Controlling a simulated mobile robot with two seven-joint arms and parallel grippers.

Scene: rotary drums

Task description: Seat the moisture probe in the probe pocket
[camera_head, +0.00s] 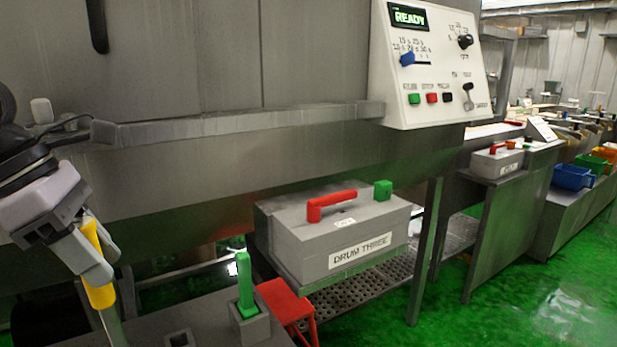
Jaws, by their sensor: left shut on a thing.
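My left gripper (92,258) is at the left edge of the view, shut on the moisture probe. The probe has a yellow handle (100,293) and a metal shaft that runs down out of the bottom of the picture, slightly tilted. The shaft's lower end is out of view. A small square grey socket (179,338) stands on a grey surface to the right of the probe, at the bottom edge. I cannot tell whether it is the probe pocket. My right gripper is not in view.
A green upright piece (245,283) stands in a square grey holder (250,325) right of the socket. A red stool-like stand (287,301) is beside it. A grey box marked DRUM THREE (360,255) sits behind. A control panel (430,60) reads READY. A metal rail (250,122) crosses above.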

